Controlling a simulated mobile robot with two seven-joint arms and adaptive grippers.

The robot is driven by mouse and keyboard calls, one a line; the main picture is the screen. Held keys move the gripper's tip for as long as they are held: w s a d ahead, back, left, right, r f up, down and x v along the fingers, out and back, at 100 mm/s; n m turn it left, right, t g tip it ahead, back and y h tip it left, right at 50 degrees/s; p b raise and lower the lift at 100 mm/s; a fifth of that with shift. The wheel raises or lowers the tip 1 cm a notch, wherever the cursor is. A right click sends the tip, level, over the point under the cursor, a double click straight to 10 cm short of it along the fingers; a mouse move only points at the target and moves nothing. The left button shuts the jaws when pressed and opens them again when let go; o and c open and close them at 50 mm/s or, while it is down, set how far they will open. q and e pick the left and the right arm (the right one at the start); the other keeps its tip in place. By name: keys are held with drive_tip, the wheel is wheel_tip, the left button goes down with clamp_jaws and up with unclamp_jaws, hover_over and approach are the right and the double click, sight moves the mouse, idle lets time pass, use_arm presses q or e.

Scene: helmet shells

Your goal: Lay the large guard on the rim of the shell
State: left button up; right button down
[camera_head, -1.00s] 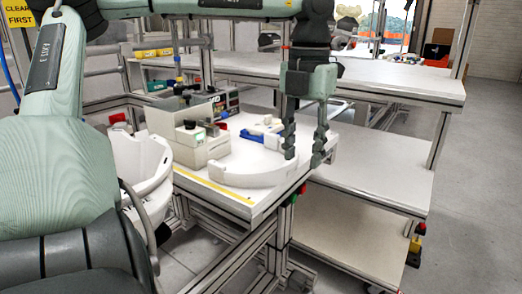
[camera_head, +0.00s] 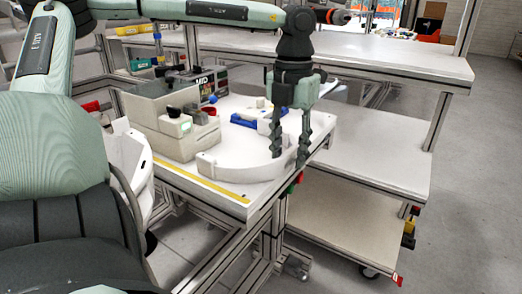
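The large guard (camera_head: 240,170) is a white curved band lying on the white bench top near its front right edge. My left gripper (camera_head: 290,160) points down over the guard's right part. Its two dark fingers are apart, one on the inner side of the curve and one on the outer side. I cannot tell whether either finger touches the guard. The shell (camera_head: 128,158) is a white bowl-like form at the left, beside the bench, partly hidden by my arm. My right gripper is not in view.
A beige-grey device (camera_head: 182,130) and a blue-and-white item (camera_head: 245,119) stand on the bench behind the guard. A yellow strip (camera_head: 205,184) runs along the bench's front edge. White shelves (camera_head: 375,155) stand to the right, mostly clear.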

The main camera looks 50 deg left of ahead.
use_arm(q)
drive_tip(key=shift+f, duration=0.75)
drive_tip(key=shift+c, duration=0.6)
clamp_jaws()
drive_tip(key=shift+r, duration=0.15)
